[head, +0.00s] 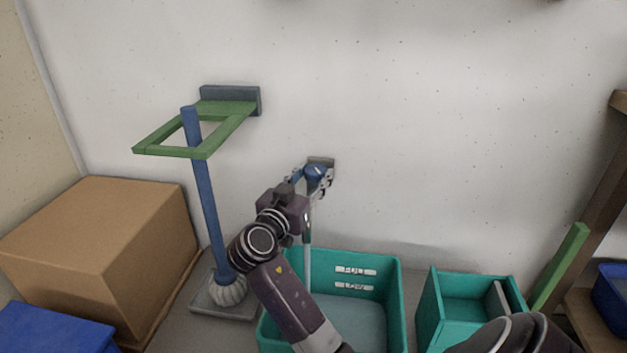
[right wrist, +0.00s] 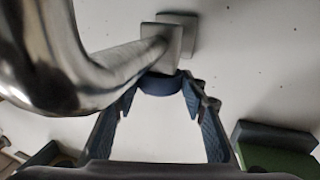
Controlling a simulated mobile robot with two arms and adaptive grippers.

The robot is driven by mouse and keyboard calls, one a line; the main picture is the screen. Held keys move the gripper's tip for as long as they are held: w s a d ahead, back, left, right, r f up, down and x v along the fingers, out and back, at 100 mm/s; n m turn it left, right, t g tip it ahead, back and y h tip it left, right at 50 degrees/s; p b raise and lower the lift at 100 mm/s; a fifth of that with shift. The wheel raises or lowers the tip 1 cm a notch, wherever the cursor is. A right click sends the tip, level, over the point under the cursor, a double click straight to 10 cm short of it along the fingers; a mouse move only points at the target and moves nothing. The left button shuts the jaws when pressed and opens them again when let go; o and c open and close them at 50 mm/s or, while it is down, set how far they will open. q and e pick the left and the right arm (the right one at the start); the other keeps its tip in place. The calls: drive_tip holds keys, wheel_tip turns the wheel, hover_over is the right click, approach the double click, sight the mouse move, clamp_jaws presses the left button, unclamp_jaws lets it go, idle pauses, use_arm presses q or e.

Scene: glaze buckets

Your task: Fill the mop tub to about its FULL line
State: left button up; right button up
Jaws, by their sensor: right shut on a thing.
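The teal mop tub (head: 391,290) stands on the floor against the wall, with FULL and LOW labels on its inner back wall. A grey surface, seemingly water (head: 352,312), lies inside a little below the LOW label. A pale vertical stream (head: 307,262) drops into the tub from below the tap. My right gripper (head: 311,181) is shut on the tap's blue knob (head: 315,171). In the right wrist view the blue knob (right wrist: 160,84) sits between the fingers, below the silver spout (right wrist: 120,68). My forearm hides part of the tub. My left gripper is out of view.
A mop (head: 205,200) stands in a green wall holder (head: 172,152) left of the tub. A cardboard box (head: 100,240) and a blue box (head: 50,330) are at the left. A smaller teal bin (head: 436,310) stands right of the tub.

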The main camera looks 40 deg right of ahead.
drive_tip(key=shift+r, duration=0.1)
idle(0.3)
drive_tip(key=o, duration=1.2)
drive_tip(key=shift+c, duration=0.2)
drive_tip(key=shift+a, duration=0.1)
drive_tip(key=v, duration=1.1)
drive_tip(key=shift+a, duration=0.4)
drive_tip(key=shift+s, duration=0.15)
